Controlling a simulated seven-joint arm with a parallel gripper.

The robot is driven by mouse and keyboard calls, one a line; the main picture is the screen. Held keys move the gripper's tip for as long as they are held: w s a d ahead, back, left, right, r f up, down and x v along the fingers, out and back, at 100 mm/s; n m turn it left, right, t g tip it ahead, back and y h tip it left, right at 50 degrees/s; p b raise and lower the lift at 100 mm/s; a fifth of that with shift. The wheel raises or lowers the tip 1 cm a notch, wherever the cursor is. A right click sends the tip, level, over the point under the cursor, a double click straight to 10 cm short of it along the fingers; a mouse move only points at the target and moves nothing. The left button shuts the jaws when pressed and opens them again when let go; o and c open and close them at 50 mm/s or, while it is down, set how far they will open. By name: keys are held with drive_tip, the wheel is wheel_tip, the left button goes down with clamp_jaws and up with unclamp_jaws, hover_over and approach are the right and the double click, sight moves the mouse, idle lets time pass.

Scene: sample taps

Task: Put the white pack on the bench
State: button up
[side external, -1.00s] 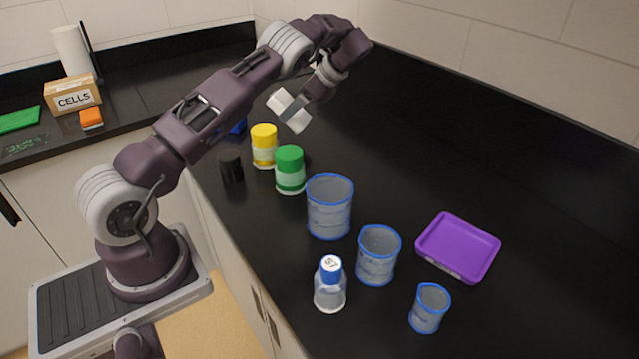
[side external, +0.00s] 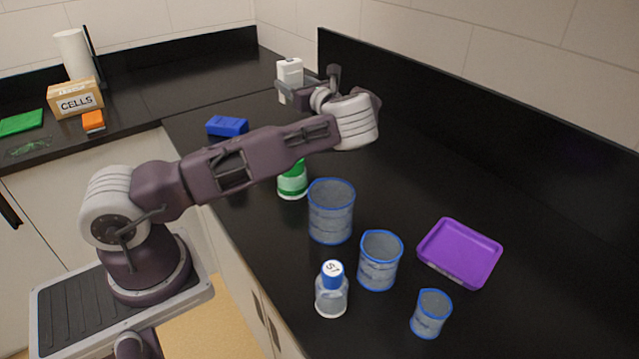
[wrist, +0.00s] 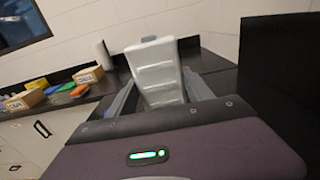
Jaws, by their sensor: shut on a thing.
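The white pack (side external: 290,72) is held upright at the end of my arm, above the far part of the black bench (side external: 425,195) in the side view. My gripper (side external: 291,88) is shut on it, with a finger on either side. In the wrist view the white pack (wrist: 158,72) stands between the two fingers of my gripper (wrist: 162,95), its ribbed face toward the camera. In the side view the pack appears clear of the bench top, though its height above it is hard to judge.
A blue block (side external: 227,126) lies on the bench left of the pack. A green-lidded jar (side external: 293,182) is partly behind my arm. Several blue-rimmed beakers (side external: 331,212), a blue-capped bottle (side external: 331,290) and a purple tray (side external: 460,252) stand nearer. The far bench around the corner has bare room.

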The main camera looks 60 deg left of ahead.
wheel_tip(320, 180, down, 10)
drive_tip(key=shift+f, duration=0.1)
drive_tip(key=o, duration=1.6)
drive_tip(key=shift+c, duration=0.2)
drive_tip(key=shift+d, duration=0.25)
drive_tip(key=d, duration=1.1)
drive_tip(key=shift+d, duration=0.3)
